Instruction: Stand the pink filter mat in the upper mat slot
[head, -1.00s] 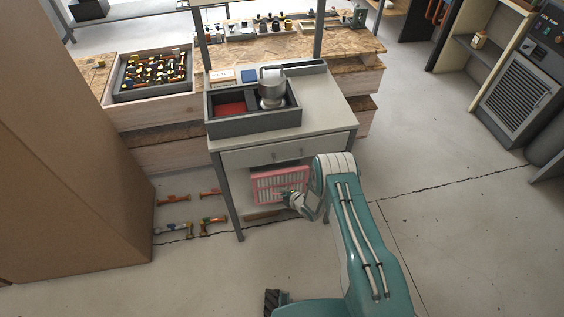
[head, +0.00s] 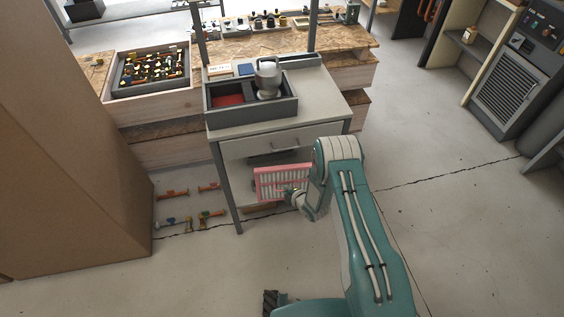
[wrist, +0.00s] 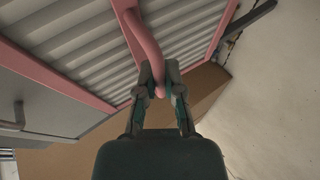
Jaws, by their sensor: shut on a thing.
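The pink filter mat (head: 268,183) has a pink frame, pale ribs and a pink handle. In the head view it is upright in front of the lower opening of the grey bench, below the drawer. My gripper (head: 294,193) is at its right part. In the wrist view the mat (wrist: 88,45) fills the upper left, and my gripper (wrist: 160,92) is shut on its pink handle (wrist: 143,40). The upper mat slot cannot be made out in either view.
The grey bench (head: 330,105) carries a dark tray (head: 225,117) with a metal pot (head: 267,80). Its drawer (head: 262,146) is above the mat. A large brown cabinet (head: 70,150) stands at the left. Several fittings (head: 173,193) lie at floor level left of the bench. The floor to the right is clear.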

